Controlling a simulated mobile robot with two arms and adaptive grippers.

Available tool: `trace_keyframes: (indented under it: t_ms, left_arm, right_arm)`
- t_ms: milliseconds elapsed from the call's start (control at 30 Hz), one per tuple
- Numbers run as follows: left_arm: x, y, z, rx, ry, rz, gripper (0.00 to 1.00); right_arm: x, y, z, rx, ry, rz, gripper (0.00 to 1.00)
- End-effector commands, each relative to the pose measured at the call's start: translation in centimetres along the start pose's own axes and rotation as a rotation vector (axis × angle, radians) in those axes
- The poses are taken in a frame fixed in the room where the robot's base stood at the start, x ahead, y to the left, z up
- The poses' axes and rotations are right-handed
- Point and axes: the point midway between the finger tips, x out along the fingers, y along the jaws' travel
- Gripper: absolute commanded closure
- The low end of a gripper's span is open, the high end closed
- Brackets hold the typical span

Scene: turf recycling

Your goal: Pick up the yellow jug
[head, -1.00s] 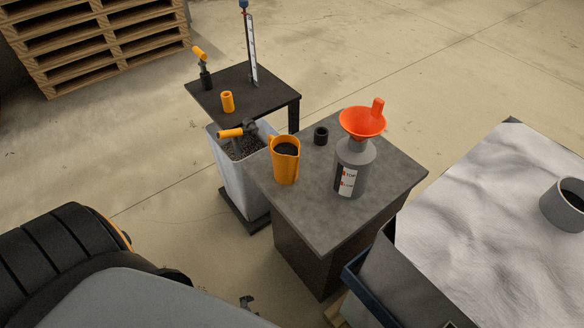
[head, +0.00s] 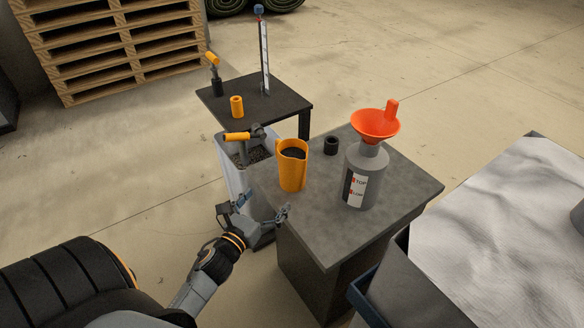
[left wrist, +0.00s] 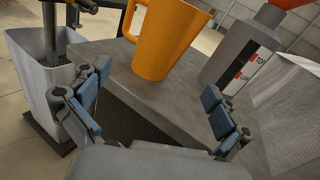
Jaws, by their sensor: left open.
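The yellow jug (head: 292,172) stands upright on the grey cabinet top (head: 330,235), near its left edge, with dark material inside. My left gripper (head: 258,206) is open and empty beside the cabinet's left edge, below and in front of the jug. In the left wrist view the jug (left wrist: 168,42) stands beyond and above the open fingers (left wrist: 155,115), apart from them, with its handle to the left. My right gripper does not show.
A grey bottle (head: 362,180) with an orange funnel (head: 375,124) stands right of the jug, and a small black ring (head: 331,146) behind it. A pale bin (head: 232,165) of granules is to the left. A dark table (head: 265,103) stands behind.

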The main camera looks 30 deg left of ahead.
Motion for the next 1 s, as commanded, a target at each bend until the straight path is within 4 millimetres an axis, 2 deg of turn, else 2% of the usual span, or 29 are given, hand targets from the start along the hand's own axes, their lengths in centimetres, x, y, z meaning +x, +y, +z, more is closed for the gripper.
trace_keyframes:
  t_ms: [167,400,500,733,1000]
  left_arm:
    - [1.6,-0.1,0.7,0.073,-0.025,-0.016,0.0]
    - [6.3,-0.1,0.8,0.07,-0.023,-0.015,0.0]
    - [7.8,-0.2,0.7,0.068,-0.022,-0.015,0.0]
    - [9.4,-0.1,0.9,0.068,-0.02,-0.014,0.0]
    - [13.2,-0.1,1.1,0.067,-0.021,-0.014,0.0]
  right_arm:
    - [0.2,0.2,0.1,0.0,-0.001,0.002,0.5]
    - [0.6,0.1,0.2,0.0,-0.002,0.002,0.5]
    - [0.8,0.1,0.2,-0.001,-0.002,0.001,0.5]
    - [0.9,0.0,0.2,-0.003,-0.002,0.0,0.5]
    - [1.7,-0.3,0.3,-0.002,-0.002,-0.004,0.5]
